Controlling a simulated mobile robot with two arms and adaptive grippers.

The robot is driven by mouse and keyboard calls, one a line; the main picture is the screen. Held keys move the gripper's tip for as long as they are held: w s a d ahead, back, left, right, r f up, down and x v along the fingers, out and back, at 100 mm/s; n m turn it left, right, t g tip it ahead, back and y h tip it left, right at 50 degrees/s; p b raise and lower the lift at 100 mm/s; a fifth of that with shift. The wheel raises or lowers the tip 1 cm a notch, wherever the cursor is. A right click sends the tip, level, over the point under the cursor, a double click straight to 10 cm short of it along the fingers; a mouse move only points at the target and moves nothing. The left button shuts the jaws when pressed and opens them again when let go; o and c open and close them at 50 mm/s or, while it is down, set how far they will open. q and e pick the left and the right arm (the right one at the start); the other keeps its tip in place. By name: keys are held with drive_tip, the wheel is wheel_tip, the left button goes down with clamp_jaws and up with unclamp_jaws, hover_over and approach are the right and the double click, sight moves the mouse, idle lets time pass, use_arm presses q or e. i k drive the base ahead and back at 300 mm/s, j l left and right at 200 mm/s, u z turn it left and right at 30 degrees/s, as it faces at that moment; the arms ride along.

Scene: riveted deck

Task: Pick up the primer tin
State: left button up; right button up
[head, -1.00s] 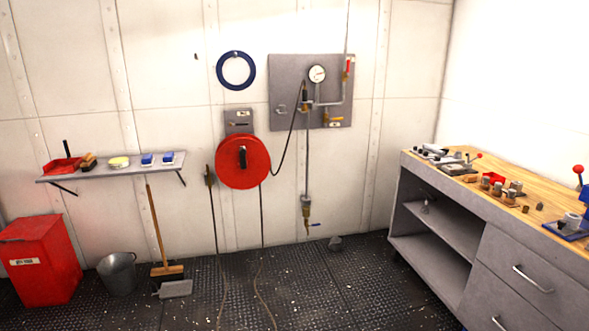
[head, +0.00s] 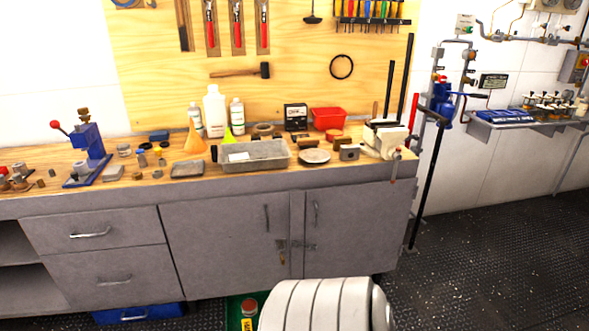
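I cannot make out a thing that I can name as the primer tin in the head view. Several small cans and parts stand on the wooden workbench (head: 70,190), too small to read. Neither of my grippers is in view.
The bench holds a blue hand press (head: 88,150), white bottles (head: 215,110), a grey metal tray (head: 253,160), a red bin (head: 328,118) and a vise (head: 388,138). Tools hang on the wooden board above. A wall shelf (head: 540,118) at right holds small items. The right floor (head: 490,265) is clear.

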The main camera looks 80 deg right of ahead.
sight(249, 307)
drive_tip(key=z, duration=1.95)
drive_tip(key=i+l+z, duration=0.1)
